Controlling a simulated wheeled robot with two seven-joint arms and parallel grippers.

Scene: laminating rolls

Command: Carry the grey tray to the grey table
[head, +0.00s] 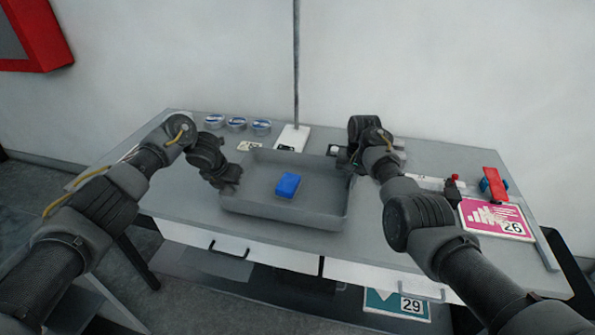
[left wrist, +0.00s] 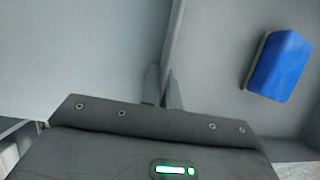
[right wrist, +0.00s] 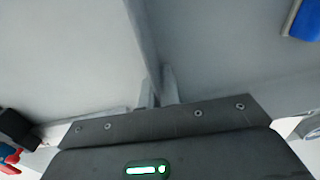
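The grey tray (head: 255,207) is at the middle of the grey table (head: 185,190), level, near its front edge. I cannot tell whether its base touches the tabletop. A blue block (head: 287,185) lies inside it and also shows in the left wrist view (left wrist: 283,66). My left gripper (head: 230,184) is at the tray's left wall, its fingers (left wrist: 161,92) close together on either side of the wall. My right gripper (head: 350,163) is at the right wall, its fingers (right wrist: 156,90) likewise closed around it.
Several round tins (head: 237,123) and a white-based pole (head: 292,138) stand behind the tray. A pink sign marked 26 (head: 495,218) and a red-and-blue object (head: 494,185) are at the right. The tabletop left of the tray is clear.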

